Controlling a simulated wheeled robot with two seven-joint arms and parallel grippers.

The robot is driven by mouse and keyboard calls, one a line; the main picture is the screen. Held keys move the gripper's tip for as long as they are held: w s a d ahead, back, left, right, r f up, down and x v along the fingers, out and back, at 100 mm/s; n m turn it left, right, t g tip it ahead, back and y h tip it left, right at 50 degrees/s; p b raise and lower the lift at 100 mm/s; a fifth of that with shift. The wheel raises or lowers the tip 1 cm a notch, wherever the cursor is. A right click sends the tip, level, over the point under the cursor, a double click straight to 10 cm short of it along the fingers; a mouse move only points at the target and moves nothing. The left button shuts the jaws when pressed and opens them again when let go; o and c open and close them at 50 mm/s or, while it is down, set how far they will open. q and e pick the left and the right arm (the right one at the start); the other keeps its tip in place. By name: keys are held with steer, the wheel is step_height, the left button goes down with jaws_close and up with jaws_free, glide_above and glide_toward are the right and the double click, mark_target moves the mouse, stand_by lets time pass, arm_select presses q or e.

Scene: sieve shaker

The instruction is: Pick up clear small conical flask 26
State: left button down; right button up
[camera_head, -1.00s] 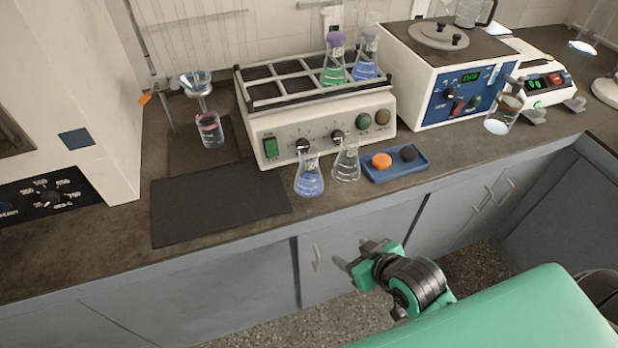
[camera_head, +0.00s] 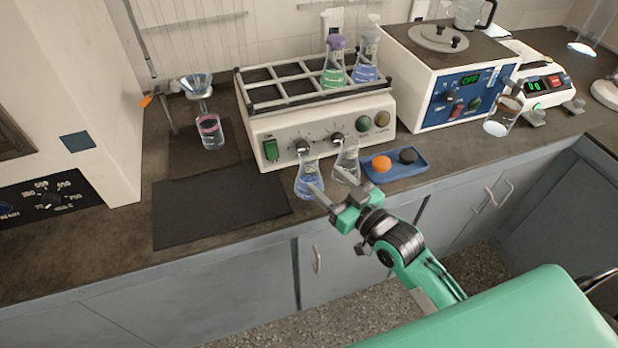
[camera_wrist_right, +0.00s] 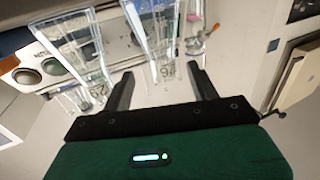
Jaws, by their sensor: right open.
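Two small conical flasks stand side by side at the counter's front, before the shaker: one with blue liquid (camera_head: 306,178) and one that looks colourless (camera_head: 347,158). My right gripper (camera_head: 328,184) is open and empty, in front of them; one finger overlaps the blue one's lower part. In the right wrist view, which is turned about upside down, a flask (camera_wrist_right: 155,35) lies beyond the gap of my right gripper (camera_wrist_right: 160,80); its upside-down digits may read 26. A second flask (camera_wrist_right: 78,45) is further left. I cannot firmly tell which is flask 26. My left gripper is not in view.
The shaker (camera_head: 320,130) stands close behind, with two flasks in its rack (camera_head: 275,92). A blue tray (camera_head: 412,170) with an orange and a black stopper is just right of the flasks. A dark mat (camera_head: 220,205) lies free on the left.

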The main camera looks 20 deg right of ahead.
mark_target(315, 170)
steer(key=x, duration=0.4)
steer(key=p+x, duration=0.1)
steer(key=x, duration=0.4)
steer(key=shift+r, duration=0.15)
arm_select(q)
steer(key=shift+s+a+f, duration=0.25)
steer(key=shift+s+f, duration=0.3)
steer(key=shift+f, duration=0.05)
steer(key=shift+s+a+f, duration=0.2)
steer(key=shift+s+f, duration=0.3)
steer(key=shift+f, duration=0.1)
arm_select(e)
jaws_close()
